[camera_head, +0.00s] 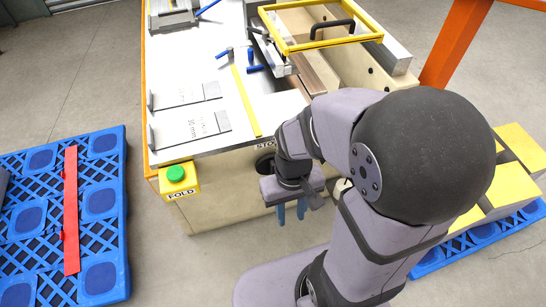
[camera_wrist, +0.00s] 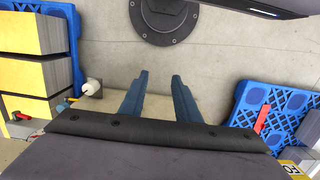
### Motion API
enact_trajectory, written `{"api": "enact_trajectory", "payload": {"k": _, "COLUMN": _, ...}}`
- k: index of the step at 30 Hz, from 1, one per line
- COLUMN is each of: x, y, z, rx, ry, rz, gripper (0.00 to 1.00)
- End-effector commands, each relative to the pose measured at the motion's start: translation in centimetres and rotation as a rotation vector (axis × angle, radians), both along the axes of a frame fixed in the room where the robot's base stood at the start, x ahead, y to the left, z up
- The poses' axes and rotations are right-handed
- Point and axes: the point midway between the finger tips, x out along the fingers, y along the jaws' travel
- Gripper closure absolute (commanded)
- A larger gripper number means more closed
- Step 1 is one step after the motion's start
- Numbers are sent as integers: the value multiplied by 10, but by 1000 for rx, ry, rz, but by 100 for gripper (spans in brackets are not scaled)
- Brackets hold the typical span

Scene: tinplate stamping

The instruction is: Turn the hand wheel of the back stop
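The folding machine (camera_head: 225,185) has a front side with a label partly reading "STO" near its top edge. Just below that label, a dark round part (camera_head: 264,163) shows, probably the hand wheel; my arm hides much of it. My gripper (camera_head: 291,214) hangs in front of that side, a little lower and to the right of the dark round part, fingers pointing down. In the wrist view my gripper (camera_wrist: 160,77) has its two blue fingers apart, with nothing between them but bare floor. I cannot make out the hand wheel in the wrist view.
A yellow box with a green FOLD button (camera_head: 176,175) sits at the machine's front left corner. A blue pallet (camera_head: 109,215) with a red bar (camera_head: 71,210) lies left. Yellow-topped stacks (camera_head: 512,185) stand right. A yellow frame (camera_head: 318,44) stands on the machine.

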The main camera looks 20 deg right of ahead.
Motion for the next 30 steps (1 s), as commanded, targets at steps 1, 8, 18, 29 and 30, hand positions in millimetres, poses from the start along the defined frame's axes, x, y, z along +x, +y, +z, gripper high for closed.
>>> {"api": "enact_trajectory", "payload": {"k": 1, "x": -7, "y": 0, "z": 24, "rx": 0, "ry": 41, "rz": 0, "gripper": 70}}
{"api": "enact_trajectory", "payload": {"k": 8, "x": -20, "y": 0, "z": 61, "rx": 0, "ry": 180, "rz": 0, "gripper": 70}}
{"api": "enact_trajectory", "payload": {"k": 18, "x": 6, "y": 0, "z": 87, "rx": 1, "ry": 262, "rz": 0, "gripper": 70}}
{"api": "enact_trajectory", "payload": {"k": 29, "x": 132, "y": 0, "z": 61, "rx": 1, "ry": -53, "rz": -1, "gripper": 70}}
{"api": "enact_trajectory", "payload": {"k": 30, "x": 136, "y": 0, "z": 61, "rx": 1, "ry": -67, "rz": -1, "gripper": 70}}
